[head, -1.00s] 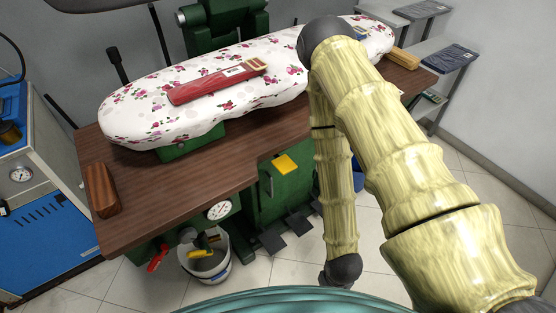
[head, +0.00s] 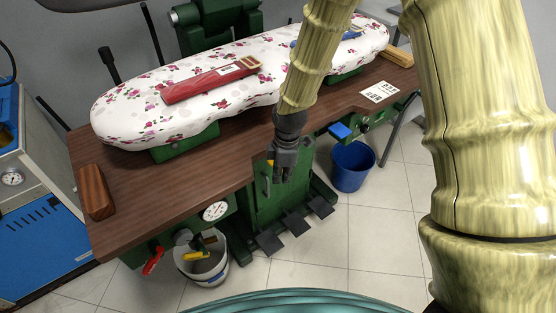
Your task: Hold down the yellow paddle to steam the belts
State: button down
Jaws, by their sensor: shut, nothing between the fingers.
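The yellow paddle (head: 270,163) is on the green machine under the table's front edge; only a sliver shows to the left of my gripper. My gripper (head: 280,178) is shut and empty, pointing down in front of the paddle and covering most of it. I cannot tell whether they touch. A red belt (head: 205,84) with a pale tag and buckle lies on the floral pressing board (head: 130,115). A blue belt (head: 352,33) lies farther right on the board, partly hidden behind my arm.
A blue paddle (head: 340,131) sits right of my gripper, above a blue bucket (head: 352,167). Black foot pedals (head: 295,223) lie below. A gauge (head: 215,211), a red-handled valve (head: 153,261) and a white bucket (head: 206,270) are to the left. A wooden block (head: 95,192) rests on the table (head: 150,190).

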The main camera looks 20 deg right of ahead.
jog(key=w+r+n, duration=0.3)
jog(key=r, duration=0.4)
jog(key=w+r+n+h, duration=0.1)
jog(key=w+r+n, duration=0.1)
jog(key=r, duration=0.5)
jog(key=shift+w+d+r+n, duration=0.25)
jog(key=shift+w+d+n, duration=0.15)
jog(key=shift+w, duration=0.25)
jog(key=shift+f, duration=0.15)
notch_tip(320, 180, down, 14)
jog(key=shift+r+p, duration=0.1)
jog(key=shift+p, duration=0.2)
jog(key=shift+a, duration=0.1)
